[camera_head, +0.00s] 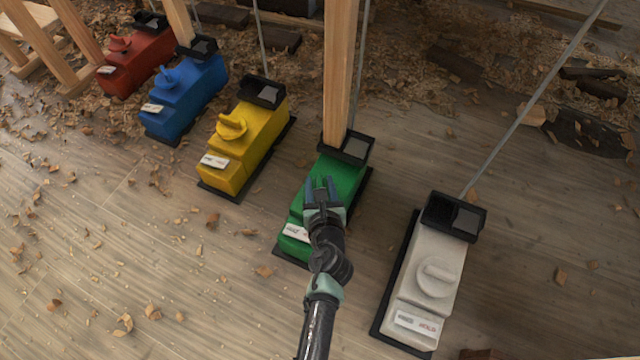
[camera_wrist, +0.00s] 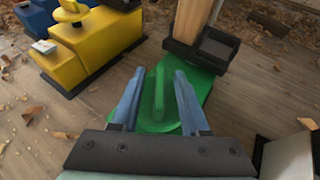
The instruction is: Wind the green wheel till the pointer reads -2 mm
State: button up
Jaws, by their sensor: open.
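The green unit (camera_head: 348,178) stands on the floor between the yellow and white units, with a wooden post rising from its black bracket. Its green wheel (camera_wrist: 160,118) shows in the wrist view as a disc with a raised bar handle across it. My gripper (camera_head: 322,184) is over the wheel from above and hides it in the head view. In the wrist view my gripper (camera_wrist: 158,98) is open, one blue-grey finger on each side of the handle; I cannot tell whether they touch it. A white label (camera_head: 297,233) sits at the unit's near end; no pointer reading is legible.
Yellow (camera_head: 238,140), blue (camera_head: 183,95) and red (camera_head: 136,62) units stand to the left, the white unit (camera_head: 425,275) to the right. Thin grey rods and wooden posts rise behind them. Wood shavings litter the floor, which is otherwise clear at front left.

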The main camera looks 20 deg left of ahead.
grip_shut()
jog(key=shift+r+h+p, duration=0.2)
jog(key=shift+h+p, duration=0.1)
jog(key=shift+p, duration=0.45)
jog(key=m+p, duration=0.1)
jog(key=p, duration=0.1)
jog(key=shift+a+r+h+p, duration=0.1)
jog(key=shift+r+h+p, duration=0.1)
jog(key=shift+h+p, duration=0.15)
jog(key=m+t+h+p, duration=0.1)
jog(key=m+h+p, duration=0.1)
jog(key=p, duration=0.1)
jog(key=shift+a+p, duration=0.1)
jog(key=shift+p, duration=0.25)
jog(key=shift+f+m+t+h+p, duration=0.2)
jog(key=shift+m+t+h+p, duration=0.15)
jog(key=shift+m+h, duration=0.65)
jog(key=m+h, duration=0.1)
jog(key=m+h+b, duration=0.1)
jog(key=h, duration=0.1)
jog(key=shift+f, duration=0.25)
jog(key=m+g+h+b, duration=0.1)
jog(key=m+h+b, duration=0.2)
jog(key=shift+h+b, duration=0.25)
jog(key=shift+b, duration=0.05)
jog(key=shift+m+g+h+b, duration=0.45)
jog(key=shift+m+h+b, duration=0.15)
jog(key=shift+m+b, duration=0.1)
jog(key=shift+r, duration=0.15)
